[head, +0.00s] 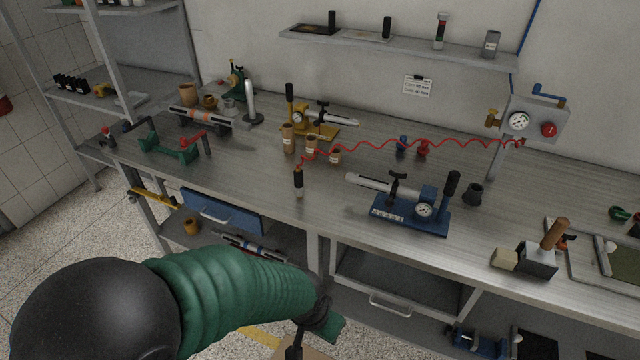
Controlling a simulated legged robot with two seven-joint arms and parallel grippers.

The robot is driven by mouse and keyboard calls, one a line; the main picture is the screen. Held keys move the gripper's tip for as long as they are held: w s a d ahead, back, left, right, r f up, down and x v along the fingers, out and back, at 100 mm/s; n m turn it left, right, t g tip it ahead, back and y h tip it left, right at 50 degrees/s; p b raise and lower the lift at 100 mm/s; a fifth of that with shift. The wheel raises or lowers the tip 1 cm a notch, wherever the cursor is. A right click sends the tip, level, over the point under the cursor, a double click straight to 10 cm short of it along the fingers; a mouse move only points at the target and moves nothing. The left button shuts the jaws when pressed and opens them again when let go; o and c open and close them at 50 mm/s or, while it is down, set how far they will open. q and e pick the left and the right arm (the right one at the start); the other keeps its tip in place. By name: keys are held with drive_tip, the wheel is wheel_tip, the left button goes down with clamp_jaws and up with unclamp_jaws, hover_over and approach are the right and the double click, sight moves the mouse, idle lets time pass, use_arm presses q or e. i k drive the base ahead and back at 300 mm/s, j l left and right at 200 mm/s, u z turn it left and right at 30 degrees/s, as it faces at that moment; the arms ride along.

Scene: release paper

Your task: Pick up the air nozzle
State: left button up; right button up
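The air nozzle (298,183) stands upright near the front edge of the workbench, left of the middle. It has a black upper part and a pale lower part, and a thin red coiled hose (370,143) runs from its top to the gauge box on the right. My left arm, in a green sleeve, comes in from the lower left. My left gripper (308,335) is dark, low in front of the bench, below the nozzle and apart from it. The frame's bottom edge cuts it off, so its opening is unclear. My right gripper is not in view.
Brown labelled cups (311,147) stand behind the nozzle. A blue gauge tool (415,207) lies to its right. A green stand (168,150) is at the left. A blue drawer (222,211) and an open grey drawer (400,285) sit below the bench top.

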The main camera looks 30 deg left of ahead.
sight(298, 173)
drive_tip(key=u, duration=1.15)
